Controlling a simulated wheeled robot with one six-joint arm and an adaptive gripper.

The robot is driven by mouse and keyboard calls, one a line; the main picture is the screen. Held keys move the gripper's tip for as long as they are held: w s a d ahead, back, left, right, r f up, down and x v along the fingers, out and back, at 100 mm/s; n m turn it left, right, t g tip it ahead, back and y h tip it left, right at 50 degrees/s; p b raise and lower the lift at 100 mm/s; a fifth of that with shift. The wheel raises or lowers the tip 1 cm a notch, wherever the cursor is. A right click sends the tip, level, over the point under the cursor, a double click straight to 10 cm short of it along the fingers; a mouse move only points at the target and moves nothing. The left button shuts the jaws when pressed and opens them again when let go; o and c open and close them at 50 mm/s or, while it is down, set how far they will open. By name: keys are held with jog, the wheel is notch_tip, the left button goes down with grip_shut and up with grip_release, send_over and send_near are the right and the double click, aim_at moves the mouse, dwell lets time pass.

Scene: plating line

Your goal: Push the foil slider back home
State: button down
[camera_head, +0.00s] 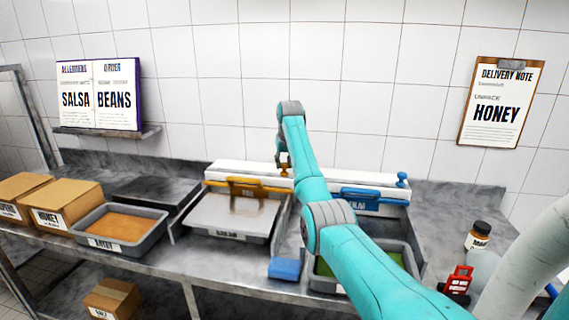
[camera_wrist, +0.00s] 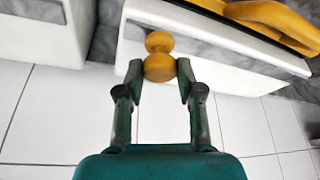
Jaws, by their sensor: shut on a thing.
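The foil dispenser (camera_head: 217,173) is a long white box against the back wall, with a yellow slider (camera_head: 245,187) towards its left end. A yellow knob (camera_head: 284,171) stands at its right end. My gripper (camera_head: 283,155) reaches down to this knob. In the wrist view, the fingers of my gripper (camera_wrist: 160,75) are closed on the round yellow knob (camera_wrist: 159,66), one on each side. Part of the yellow slider (camera_wrist: 265,18) shows at the upper right there, apart from the fingers. My arm hides part of the counter and boxes in the head view.
A second white box to the right has a blue slider (camera_head: 360,200) and blue knob (camera_head: 402,179). A covered grey tray (camera_head: 226,236) stands before the foil box. A blue block (camera_head: 285,268) lies at the counter's front. A jar (camera_head: 479,236) stands at right.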

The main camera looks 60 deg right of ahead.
jog(key=shift+s+d, duration=0.25)
jog(key=shift+s, duration=0.25)
jog(key=c, duration=0.7)
grip_release()
jog(key=shift+s+d, duration=0.1)
jog(key=shift+c, duration=0.2)
jog(key=shift+r, duration=0.25)
jog(key=v, duration=1.1)
jog(key=shift+a+r, duration=0.15)
jog(key=shift+a, duration=0.05)
